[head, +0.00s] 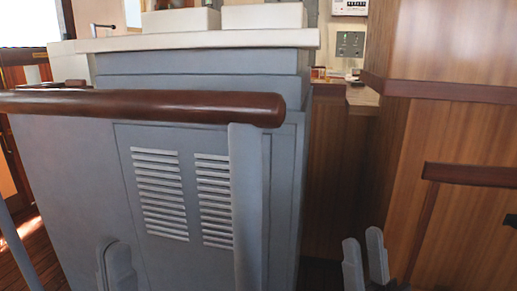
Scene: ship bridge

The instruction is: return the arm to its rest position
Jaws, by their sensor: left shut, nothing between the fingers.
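My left gripper (115,264) shows at the bottom left, in front of the grey cabinet's side. Its grey fingers are together and it holds nothing. My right gripper (365,258) shows at the bottom right of the cabinet, in front of the dark gap beside the wood panelling. Its two fingers stand apart, pointing up, with nothing between them. The arms behind both grippers are mostly out of the picture.
A grey cabinet (120,190) with louvred vents fills the middle. A brown wooden handrail (150,104) on a grey post (246,200) crosses in front of it. Wood panelling (460,130) with a second rail (470,174) stands at right. A small counter (362,96) lies behind.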

